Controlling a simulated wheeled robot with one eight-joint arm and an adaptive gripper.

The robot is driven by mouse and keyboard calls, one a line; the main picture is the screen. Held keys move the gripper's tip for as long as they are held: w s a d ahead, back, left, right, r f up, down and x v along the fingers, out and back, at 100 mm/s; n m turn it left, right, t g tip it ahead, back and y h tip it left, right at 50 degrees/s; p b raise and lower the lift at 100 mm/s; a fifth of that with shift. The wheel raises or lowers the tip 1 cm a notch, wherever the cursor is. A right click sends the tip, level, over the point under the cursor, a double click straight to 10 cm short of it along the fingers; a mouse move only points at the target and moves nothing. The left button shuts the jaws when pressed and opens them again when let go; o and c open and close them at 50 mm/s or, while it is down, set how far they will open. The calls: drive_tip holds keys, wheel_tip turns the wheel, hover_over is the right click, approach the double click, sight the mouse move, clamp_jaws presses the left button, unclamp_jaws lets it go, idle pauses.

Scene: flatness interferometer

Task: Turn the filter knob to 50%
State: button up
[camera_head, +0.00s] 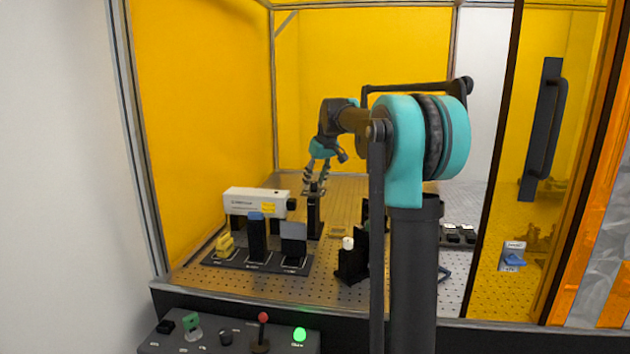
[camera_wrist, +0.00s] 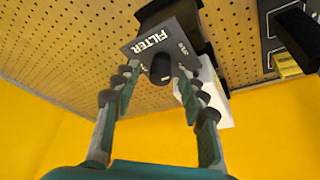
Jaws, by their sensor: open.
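The filter knob (camera_wrist: 161,67) is a small black cylinder on a dark plate (camera_wrist: 150,46) marked "FILTER", with small white markings too small to read. The knob's pointer direction is not clear. In the wrist view my gripper (camera_wrist: 159,78) has its fingers apart, one on each side of the knob; I cannot tell whether they touch it. In the head view my gripper (camera_head: 314,183) is at the top of the dark filter post (camera_head: 314,218), and the knob is hidden there.
A white laser box (camera_head: 250,203) stands left of the post. A rack with a blue-topped block (camera_head: 256,236) and a yellow piece (camera_head: 225,244) is in front. A control panel (camera_head: 230,338) is at the front edge.

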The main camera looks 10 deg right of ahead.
clamp_jaws()
drive_tip(key=shift+m, duration=0.4)
drive_tip(key=m, duration=0.1)
drive_tip(key=m+h, duration=0.1)
drive_tip(key=m, duration=0.1)
drive_tip(key=m+h, duration=0.1)
drive_tip(key=shift+a+m+t, duration=0.25)
drive_tip(key=shift+m+t, duration=0.05)
drive_tip(key=m+h, duration=0.2)
drive_tip(key=m, duration=0.4)
drive_tip(key=shift+a, duration=0.1)
drive_tip(key=shift+m+g+h, duration=0.3)
drive_tip(key=shift+g, duration=0.1)
unclamp_jaws()
